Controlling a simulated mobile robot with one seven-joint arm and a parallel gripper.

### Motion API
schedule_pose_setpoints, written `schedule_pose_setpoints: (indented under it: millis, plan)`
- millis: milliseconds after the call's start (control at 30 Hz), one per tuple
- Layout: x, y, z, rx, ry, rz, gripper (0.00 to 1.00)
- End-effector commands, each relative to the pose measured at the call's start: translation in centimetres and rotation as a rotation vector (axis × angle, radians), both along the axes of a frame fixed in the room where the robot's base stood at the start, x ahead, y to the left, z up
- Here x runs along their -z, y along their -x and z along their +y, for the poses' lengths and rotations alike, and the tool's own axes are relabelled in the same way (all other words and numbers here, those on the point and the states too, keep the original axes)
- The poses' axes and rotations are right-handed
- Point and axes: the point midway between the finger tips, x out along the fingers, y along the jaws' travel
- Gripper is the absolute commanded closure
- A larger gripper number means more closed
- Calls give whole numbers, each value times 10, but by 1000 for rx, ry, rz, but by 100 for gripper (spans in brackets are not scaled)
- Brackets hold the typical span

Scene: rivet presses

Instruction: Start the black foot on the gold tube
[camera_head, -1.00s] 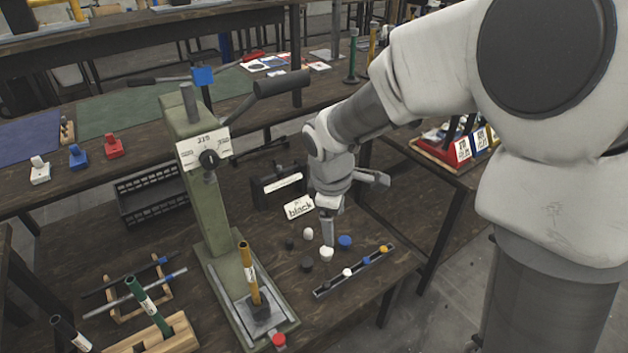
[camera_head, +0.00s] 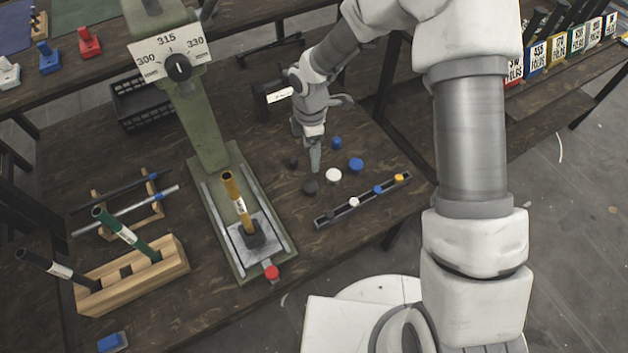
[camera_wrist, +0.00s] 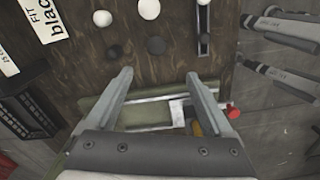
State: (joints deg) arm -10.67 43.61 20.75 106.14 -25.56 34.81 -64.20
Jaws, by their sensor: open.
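The gold tube (camera_head: 235,201) stands in the press's base, slightly tilted in the head view, its lower end in a dark block. Its gold end also shows in the wrist view (camera_wrist: 197,129), beyond the right finger. Two black feet stand loose on the bench: a larger one (camera_head: 310,187) and a smaller one (camera_head: 293,162). Two dark feet show ahead of the fingers in the wrist view, at the left (camera_wrist: 115,52) and the right (camera_wrist: 155,46). My gripper (camera_wrist: 162,88) is open and empty. In the head view my gripper (camera_head: 315,163) is above the bench just behind the larger black foot.
A white foot (camera_head: 333,175) and a blue foot (camera_head: 355,164) stand close by. A slotted rail (camera_head: 335,213) holds several small feet. The green press column (camera_head: 200,125) rises left of my gripper. A "FIT black" card (camera_wrist: 42,18) shows in the wrist view.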

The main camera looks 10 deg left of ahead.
Motion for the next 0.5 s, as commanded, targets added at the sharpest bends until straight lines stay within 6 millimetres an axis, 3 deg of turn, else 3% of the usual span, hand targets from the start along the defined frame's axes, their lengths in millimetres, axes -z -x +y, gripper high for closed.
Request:
schedule_pose_setpoints:
  millis: [167,500]
  plan:
    - [20,1,2,-9,-1,5,14]
    - [94,0,2,-7,-1,4,14]
